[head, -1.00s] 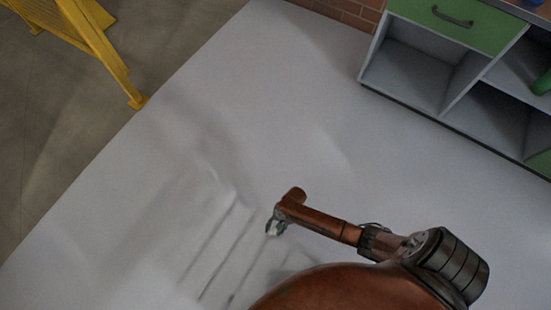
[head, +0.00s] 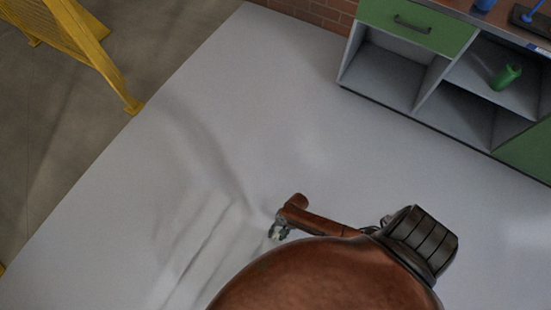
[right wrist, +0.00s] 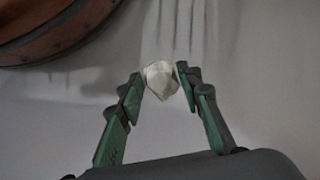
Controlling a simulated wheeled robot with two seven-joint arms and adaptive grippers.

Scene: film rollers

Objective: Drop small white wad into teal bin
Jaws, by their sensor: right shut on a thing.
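The small white wad (right wrist: 161,80) is a crumpled, off-white lump held between the fingertips of my right gripper (right wrist: 160,82) in the right wrist view. In the head view my right gripper (head: 277,230) hangs over the pale floor, with the wad barely discernible at its tips. My left gripper does not show in either view. The teal bin does not show in these frames.
A green and grey cabinet (head: 430,75) with open shelves stands at the upper right, with a green bottle (head: 505,77) on a shelf. A yellow barrier (head: 85,50) stands at the upper left. The pale floor (head: 150,170) between them is clear.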

